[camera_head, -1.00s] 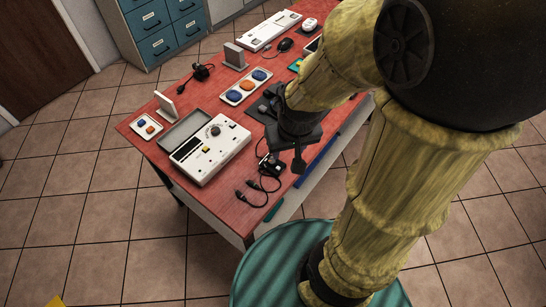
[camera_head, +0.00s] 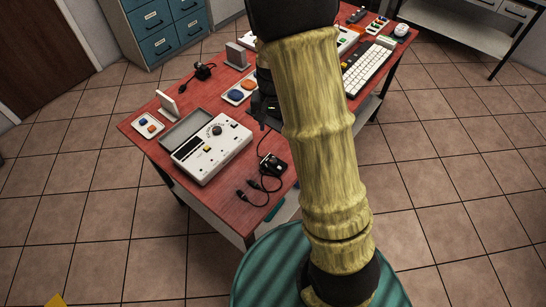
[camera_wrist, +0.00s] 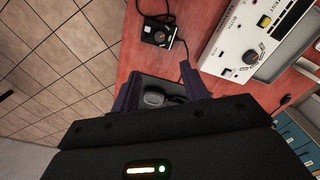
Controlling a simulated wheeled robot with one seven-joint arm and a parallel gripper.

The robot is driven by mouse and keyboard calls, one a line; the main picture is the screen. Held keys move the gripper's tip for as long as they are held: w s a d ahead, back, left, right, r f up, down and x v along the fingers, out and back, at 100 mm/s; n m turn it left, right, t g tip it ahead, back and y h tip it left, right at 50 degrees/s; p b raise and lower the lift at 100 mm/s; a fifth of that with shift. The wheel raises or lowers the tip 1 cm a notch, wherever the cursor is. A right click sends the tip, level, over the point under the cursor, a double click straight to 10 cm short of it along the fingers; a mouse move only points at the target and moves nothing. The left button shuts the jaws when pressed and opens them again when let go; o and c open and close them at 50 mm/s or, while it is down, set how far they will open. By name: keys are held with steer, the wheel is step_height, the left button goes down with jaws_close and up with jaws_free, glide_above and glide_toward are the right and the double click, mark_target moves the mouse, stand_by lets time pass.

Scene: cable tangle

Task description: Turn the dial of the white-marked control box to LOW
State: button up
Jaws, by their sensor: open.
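A small black box (camera_head: 273,165) with a pale patch and a cable lies near the table's front edge. It also shows in the wrist view (camera_wrist: 158,33), with a small round knob; its setting is too small to read. A larger white box (camera_head: 205,165) with a black dial (camera_head: 217,130) and a yellow button lies to its left; its dial also shows in the wrist view (camera_wrist: 250,57). I cannot tell which one is white-marked. My gripper (camera_wrist: 162,88) is open. A dark object with a rounded grey part (camera_wrist: 153,98) shows between its fingers, apparently below them.
Loose cables and plugs (camera_head: 250,190) lie by the black box. A keyboard (camera_head: 368,68) lies at the right. My arm hides the table's middle.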

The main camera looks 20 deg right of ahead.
mark_target(273, 161)
steer(key=shift+f, duration=0.15)
step_height(273, 161, down, 17)
steer(key=shift+f+p, duration=0.1)
steer(key=shift+p, duration=0.55)
